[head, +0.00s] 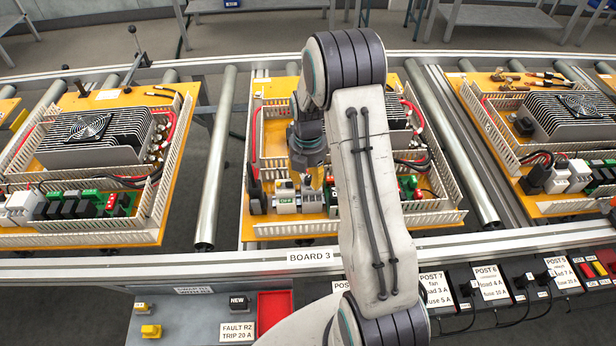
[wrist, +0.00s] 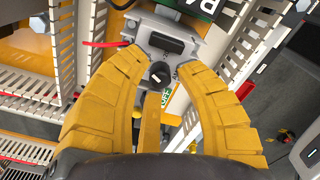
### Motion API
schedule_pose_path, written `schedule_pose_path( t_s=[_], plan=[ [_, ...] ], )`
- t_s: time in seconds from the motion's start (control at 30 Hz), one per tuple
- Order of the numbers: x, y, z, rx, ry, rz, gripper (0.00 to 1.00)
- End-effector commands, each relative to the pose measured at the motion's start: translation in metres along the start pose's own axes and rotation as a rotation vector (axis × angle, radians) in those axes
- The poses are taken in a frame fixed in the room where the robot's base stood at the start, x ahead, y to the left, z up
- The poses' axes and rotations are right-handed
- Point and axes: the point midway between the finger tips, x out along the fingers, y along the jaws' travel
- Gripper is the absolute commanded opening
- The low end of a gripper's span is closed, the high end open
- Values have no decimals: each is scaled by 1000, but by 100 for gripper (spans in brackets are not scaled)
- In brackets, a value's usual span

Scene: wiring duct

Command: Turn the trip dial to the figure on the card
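The card (head: 237,332) at the bottom of the head view reads "FAULT RZ TRIP 20 A". In the wrist view the trip dial (wrist: 159,73) is a small black knob with a slanted white mark, on a grey device (wrist: 165,28) with a dark window. No scale figures are legible around it. My gripper (wrist: 160,64) is open, its yellow fingers on either side of the dial with visible gaps. A third yellow finger shows below the dial. In the head view my arm hangs over the BOARD 3 board (head: 290,229) and hides part of it; the dial cannot be made out there.
White slotted ducts (head: 355,221) edge the board close to the device. A red wire (wrist: 104,44) runs in from the left in the wrist view. Similar boards stand left and right on the rollers.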

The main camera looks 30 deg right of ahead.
Motion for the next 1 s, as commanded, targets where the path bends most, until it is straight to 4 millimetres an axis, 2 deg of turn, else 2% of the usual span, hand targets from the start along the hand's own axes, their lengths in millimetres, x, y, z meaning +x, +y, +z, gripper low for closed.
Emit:
schedule_pose_path(
  t_s=[0.37, 0.73, 1.0],
  plan=[
    [3, 0, 0, 0, 0, -1, 32],
    [2, 0, 0, 0, 0, -1, 0],
    [4, 0, 0, 25, 0, -1, 0]
  ],
)
